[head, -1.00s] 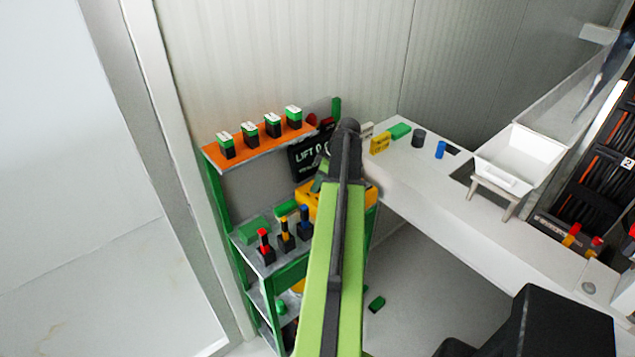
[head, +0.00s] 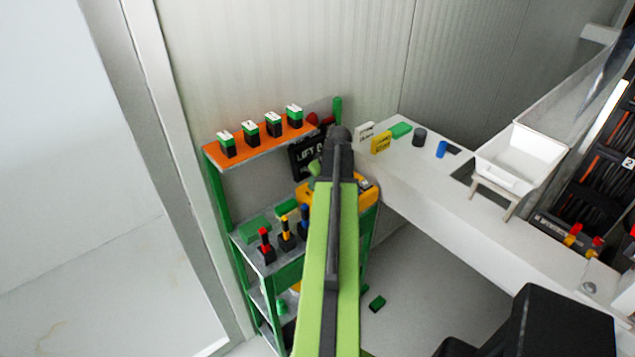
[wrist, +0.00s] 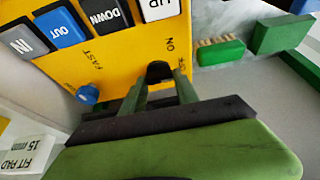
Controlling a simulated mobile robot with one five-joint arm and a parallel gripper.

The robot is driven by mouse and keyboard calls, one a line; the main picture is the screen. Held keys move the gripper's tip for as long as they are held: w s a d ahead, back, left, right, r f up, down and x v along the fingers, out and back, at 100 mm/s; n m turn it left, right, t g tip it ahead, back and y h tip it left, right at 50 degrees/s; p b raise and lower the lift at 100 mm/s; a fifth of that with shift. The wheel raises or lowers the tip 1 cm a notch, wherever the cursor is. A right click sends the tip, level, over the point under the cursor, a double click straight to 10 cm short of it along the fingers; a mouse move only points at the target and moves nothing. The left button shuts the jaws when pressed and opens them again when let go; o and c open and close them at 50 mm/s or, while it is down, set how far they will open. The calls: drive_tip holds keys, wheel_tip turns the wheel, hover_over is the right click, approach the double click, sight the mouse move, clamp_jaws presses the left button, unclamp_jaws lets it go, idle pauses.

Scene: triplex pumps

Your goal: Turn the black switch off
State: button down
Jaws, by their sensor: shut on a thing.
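The black switch (wrist: 160,72) is a dark knob on a yellow control box (wrist: 125,58) in the wrist view, beside a printed ON mark. My gripper (wrist: 160,90) has its two green fingers on either side of the switch and is shut on it. The switch's lower part is hidden by the fingers, and its exact setting is hard to tell. In the head view the yellow box (head: 367,192) stands on a green shelf unit, partly behind my arm. The switch does not show there.
The box has a grey IN, blue OUT (wrist: 60,27), black DOWN (wrist: 104,14) and white button, plus a blue knob (wrist: 88,95). A green-backed brush (wrist: 220,50) and green block (wrist: 284,33) lie to the right. A white bench (head: 480,235) runs right.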

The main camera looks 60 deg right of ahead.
idle(0.4)
drive_tip(key=c, duration=1.2)
unclamp_jaws()
drive_tip(key=p+v, duration=1.6)
drive_tip(key=v, duration=0.1)
drive_tip(key=shift+r, duration=0.25)
drive_tip(key=shift+a, duration=0.1)
